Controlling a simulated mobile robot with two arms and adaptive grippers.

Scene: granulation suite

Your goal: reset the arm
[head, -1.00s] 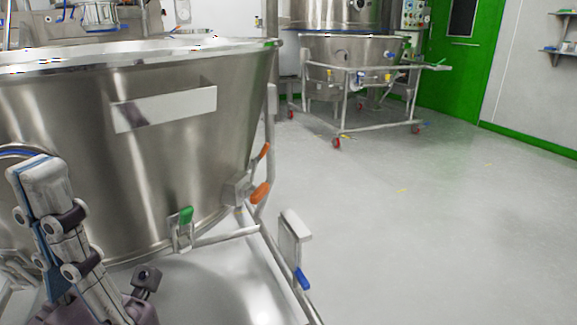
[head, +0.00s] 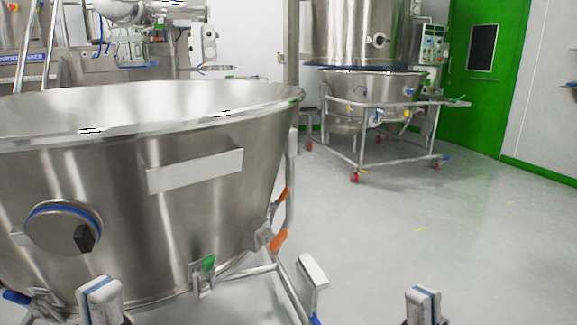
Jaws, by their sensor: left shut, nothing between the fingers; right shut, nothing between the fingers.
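My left gripper (head: 101,300) shows at the bottom left of the head view, in front of the lower side of a large steel bowl (head: 225,215). My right gripper (head: 423,304) shows at the bottom right, over the open grey floor. Both point upward with their fingers together and nothing between them. Only their upper ends are in view; the rest is cut off by the lower edge. I cannot tell whether the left gripper touches the bowl.
The bowl has a round side port (head: 63,227), a green latch (head: 207,264) and an orange-handled frame (head: 279,240). A second wheeled bowl (head: 370,92) stands behind, near a green door (head: 492,70). The floor (head: 450,220) at right is clear.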

